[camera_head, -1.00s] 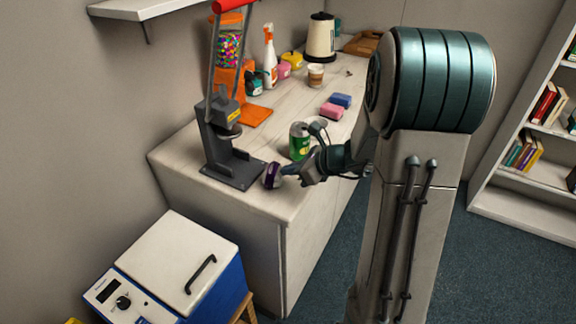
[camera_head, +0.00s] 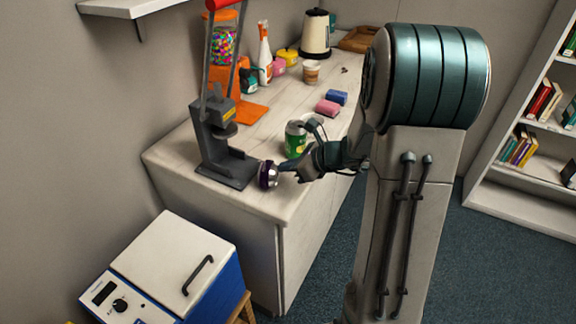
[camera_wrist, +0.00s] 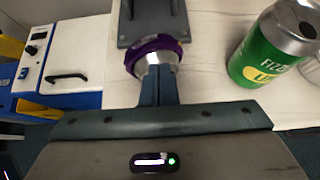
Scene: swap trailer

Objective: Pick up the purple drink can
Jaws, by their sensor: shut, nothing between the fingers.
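The purple drink can (camera_head: 268,175) is at the front end of the counter, close to the grey press. In the wrist view the purple can (camera_wrist: 152,47) shows a purple side and a silver end turned toward my fingers; it looks tipped or lying. My gripper (camera_head: 287,169) is at its right side. In the wrist view my gripper (camera_wrist: 158,73) has its fingers together, right up against or just short of the silver end, with nothing between them. Whether they touch it is unclear.
A green drink can (camera_head: 295,140) stands close behind my gripper. The grey press (camera_head: 226,165) stands to the left. The counter's front edge (camera_head: 270,217) is near the purple can. A white and blue machine (camera_head: 170,262) stands below.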

